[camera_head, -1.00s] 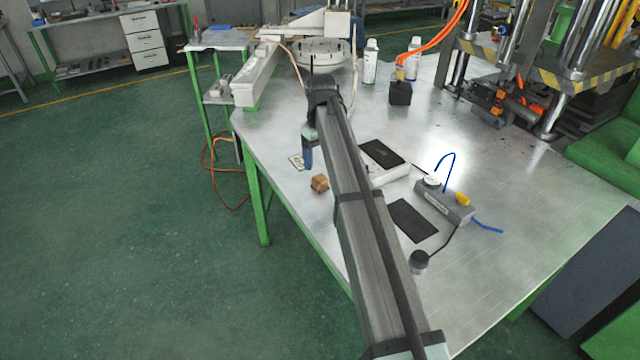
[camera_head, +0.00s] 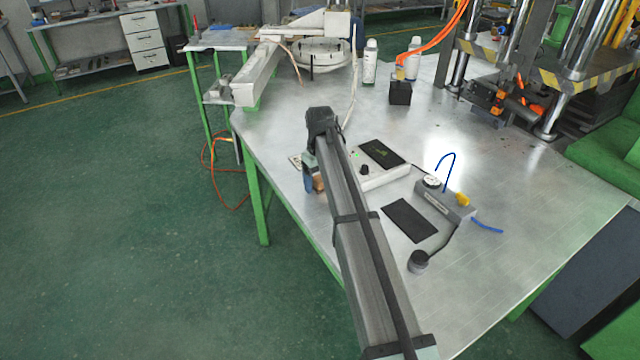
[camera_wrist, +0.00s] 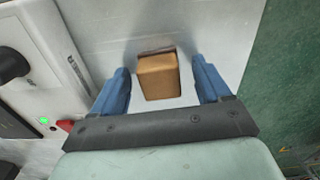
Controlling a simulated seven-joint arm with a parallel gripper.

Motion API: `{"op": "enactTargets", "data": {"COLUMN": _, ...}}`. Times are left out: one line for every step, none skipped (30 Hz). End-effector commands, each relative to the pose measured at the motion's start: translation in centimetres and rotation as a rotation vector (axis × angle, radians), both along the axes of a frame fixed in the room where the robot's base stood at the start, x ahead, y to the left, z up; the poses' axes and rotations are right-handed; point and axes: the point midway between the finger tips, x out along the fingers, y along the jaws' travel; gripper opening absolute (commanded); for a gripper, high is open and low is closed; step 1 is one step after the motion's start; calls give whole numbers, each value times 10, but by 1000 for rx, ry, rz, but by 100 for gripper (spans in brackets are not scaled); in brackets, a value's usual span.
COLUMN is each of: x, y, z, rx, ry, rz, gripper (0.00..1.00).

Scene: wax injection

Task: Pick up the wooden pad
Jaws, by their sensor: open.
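The wooden pad (camera_wrist: 158,78) is a small brown block on the metal table. In the wrist view it lies between the two blue fingers of my gripper (camera_wrist: 163,88), with a gap on each side. My gripper is open and does not hold it. In the head view my gripper (camera_head: 309,182) is low over the table's left edge, and the wooden pad (camera_head: 319,184) is mostly hidden behind my arm and fingers.
A white box with a dark top (camera_head: 382,152) is close to the right of my gripper. A grey device (camera_head: 445,205) and a black mat (camera_head: 410,220) lie further right. The metal table's (camera_head: 530,215) edge is close on the left.

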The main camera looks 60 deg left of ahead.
Motion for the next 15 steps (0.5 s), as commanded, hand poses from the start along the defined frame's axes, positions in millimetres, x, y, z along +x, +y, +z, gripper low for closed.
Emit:
{"op": "enactTargets", "data": {"x": 0, "y": 0, "z": 0, "rx": 0, "ry": 0, "rz": 0, "gripper": 77}}
{"op": "enactTargets", "data": {"x": 0, "y": 0, "z": 0, "rx": 0, "ry": 0, "rz": 0, "gripper": 74}}
{"op": "enactTargets", "data": {"x": 0, "y": 0, "z": 0, "rx": 0, "ry": 0, "rz": 0, "gripper": 70}}
{"op": "enactTargets", "data": {"x": 0, "y": 0, "z": 0, "rx": 0, "ry": 0, "rz": 0, "gripper": 67}}
{"op": "enactTargets", "data": {"x": 0, "y": 0, "z": 0, "rx": 0, "ry": 0, "rz": 0, "gripper": 64}}
{"op": "enactTargets", "data": {"x": 0, "y": 0, "z": 0, "rx": 0, "ry": 0, "rz": 0, "gripper": 60}}
{"op": "enactTargets", "data": {"x": 0, "y": 0, "z": 0, "rx": 0, "ry": 0, "rz": 0, "gripper": 57}}
{"op": "enactTargets", "data": {"x": 0, "y": 0, "z": 0, "rx": 0, "ry": 0, "rz": 0, "gripper": 55}}
{"op": "enactTargets", "data": {"x": 0, "y": 0, "z": 0, "rx": 0, "ry": 0, "rz": 0, "gripper": 51}}
{"op": "enactTargets", "data": {"x": 0, "y": 0, "z": 0, "rx": 0, "ry": 0, "rz": 0, "gripper": 48}}
{"op": "enactTargets", "data": {"x": 0, "y": 0, "z": 0, "rx": 0, "ry": 0, "rz": 0, "gripper": 45}}
{"op": "enactTargets", "data": {"x": 0, "y": 0, "z": 0, "rx": 0, "ry": 0, "rz": 0, "gripper": 41}}
{"op": "enactTargets", "data": {"x": 0, "y": 0, "z": 0, "rx": 0, "ry": 0, "rz": 0, "gripper": 38}}
{"op": "enactTargets", "data": {"x": 0, "y": 0, "z": 0, "rx": 0, "ry": 0, "rz": 0, "gripper": 35}}
{"op": "enactTargets", "data": {"x": 0, "y": 0, "z": 0, "rx": 0, "ry": 0, "rz": 0, "gripper": 32}}
